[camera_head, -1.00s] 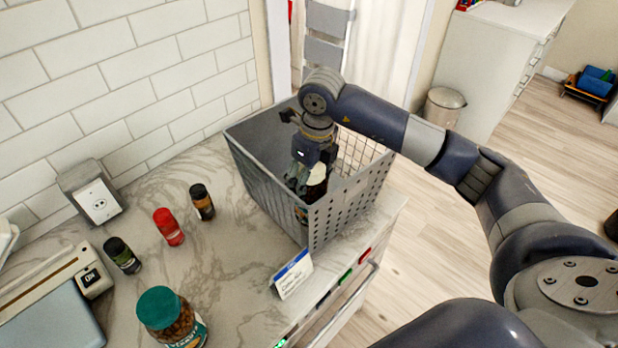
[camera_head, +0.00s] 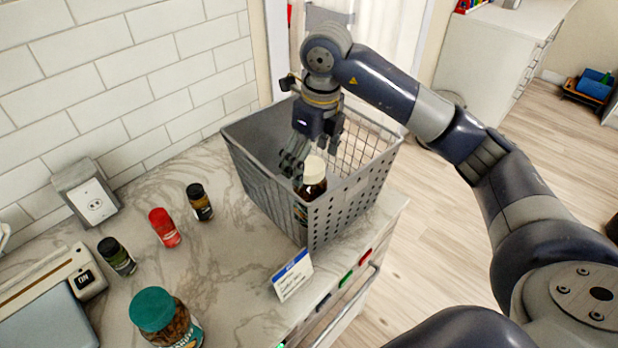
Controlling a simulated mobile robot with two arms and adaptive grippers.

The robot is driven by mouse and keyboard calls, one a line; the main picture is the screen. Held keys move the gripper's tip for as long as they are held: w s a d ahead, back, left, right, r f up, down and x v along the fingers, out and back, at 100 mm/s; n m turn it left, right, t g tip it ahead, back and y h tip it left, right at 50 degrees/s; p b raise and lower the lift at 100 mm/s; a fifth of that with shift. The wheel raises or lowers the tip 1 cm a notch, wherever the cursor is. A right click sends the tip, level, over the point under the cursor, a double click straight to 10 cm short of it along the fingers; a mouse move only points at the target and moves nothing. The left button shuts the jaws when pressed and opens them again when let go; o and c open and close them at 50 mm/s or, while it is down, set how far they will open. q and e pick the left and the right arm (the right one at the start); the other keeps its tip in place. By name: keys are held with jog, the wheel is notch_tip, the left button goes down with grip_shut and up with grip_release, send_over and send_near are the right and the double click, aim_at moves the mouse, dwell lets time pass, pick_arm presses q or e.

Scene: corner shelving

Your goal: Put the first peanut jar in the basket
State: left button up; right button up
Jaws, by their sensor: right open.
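A brown jar with a cream lid (camera_head: 314,172) stands inside the grey basket (camera_head: 348,208) near its front wall. Its lower part shows only through the basket's holes. My right gripper (camera_head: 294,165) is open just left of and above this jar, over the basket. Its fingers look apart from the jar or barely beside it; I cannot tell if they touch. Another peanut jar with a teal lid (camera_head: 167,318) stands on the marble counter at the front, cut by the lower edge. My left gripper is out of view.
Three small bottles stand on the counter left of the basket: a red one (camera_head: 164,227), a dark one with a black cap (camera_head: 199,202) and a dark green one (camera_head: 117,256). A label card (camera_head: 292,276) stands before the basket. A scale-like device (camera_head: 75,275) is at left.

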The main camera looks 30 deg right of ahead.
jog(key=shift+s+d+r+b, duration=0.1)
jog(key=shift+s+r+b, duration=0.05)
jog(key=shift+r, duration=1.25)
jog(key=shift+s+r+b, duration=0.15)
jog(key=shift+r, duration=1.2)
